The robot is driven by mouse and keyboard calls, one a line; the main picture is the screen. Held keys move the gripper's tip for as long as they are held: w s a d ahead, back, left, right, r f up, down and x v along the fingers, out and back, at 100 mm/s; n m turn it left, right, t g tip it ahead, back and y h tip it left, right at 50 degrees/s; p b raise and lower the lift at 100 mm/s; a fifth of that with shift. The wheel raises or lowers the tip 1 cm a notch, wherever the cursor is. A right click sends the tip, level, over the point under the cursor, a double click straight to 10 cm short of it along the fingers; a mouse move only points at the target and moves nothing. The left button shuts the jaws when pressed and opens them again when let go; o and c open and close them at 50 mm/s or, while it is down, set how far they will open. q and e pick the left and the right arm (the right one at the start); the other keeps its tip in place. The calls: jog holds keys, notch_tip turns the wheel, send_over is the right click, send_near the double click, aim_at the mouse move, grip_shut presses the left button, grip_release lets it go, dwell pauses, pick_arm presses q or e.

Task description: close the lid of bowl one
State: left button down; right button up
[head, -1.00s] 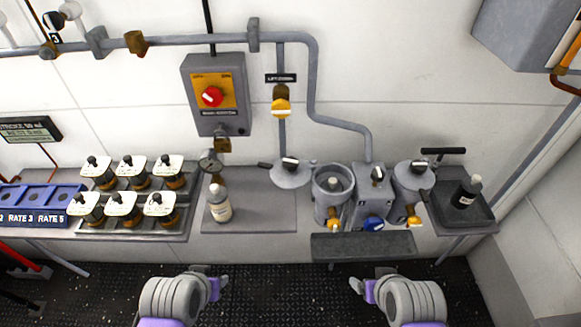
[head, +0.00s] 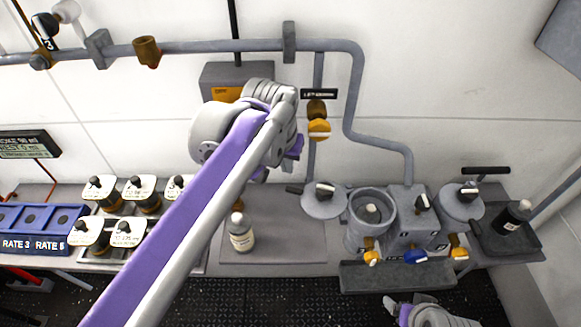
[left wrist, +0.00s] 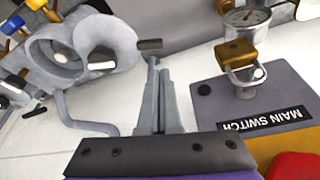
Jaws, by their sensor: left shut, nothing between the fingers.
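An open grey bowl (head: 371,224) stands in the fixture on the bench, with a pale knob inside it. A round grey lid (head: 322,201) with a dark handle and pale knob lies swung out to its left, off the opening. I cannot read a number on the bowl. My left gripper (head: 295,147) is raised in front of the wall, above and left of the lid, its fingertips partly hidden. In the left wrist view its fingers (left wrist: 161,100) are shut and empty, with the bowl fixture beyond at upper left. My right gripper (head: 389,304) is low, before the bench; its jaws are unclear.
A switch box (head: 226,80) is mostly hidden behind my left arm; its padlock (left wrist: 243,65) shows in the left wrist view. A bottle (head: 240,234) stands left of the lid. A second round-topped vessel (head: 462,204) and a dark bottle in a tray (head: 507,249) are at right.

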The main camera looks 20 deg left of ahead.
aim_at(316, 196)
pick_arm(q)
jog(key=x, duration=0.8)
jog(key=shift+f, duration=0.35)
jog(key=shift+d, duration=0.15)
